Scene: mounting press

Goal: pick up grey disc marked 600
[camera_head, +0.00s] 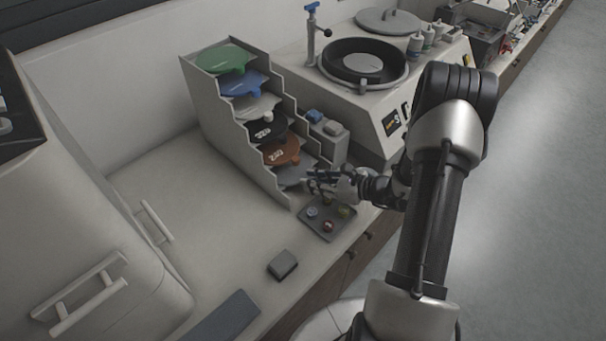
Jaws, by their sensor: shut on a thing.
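A stepped rack (216,105) on the bench holds coloured discs, one per step. The grey disc (291,174) sits at the lowest step, at the front of the rack; its marking is too small to read. My gripper (312,180) is at the right edge of this grey disc, reaching in from the right. It is shut on the disc's edge, and the fingers hide part of it. The disc still appears to be within its step; I cannot tell whether it is lifted.
Above are brown (281,151), black (266,131), pale, blue (243,83) and green (223,60) discs. A tray (318,229) with small round samples lies just below my gripper. A polishing machine (372,118) stands right of the rack.

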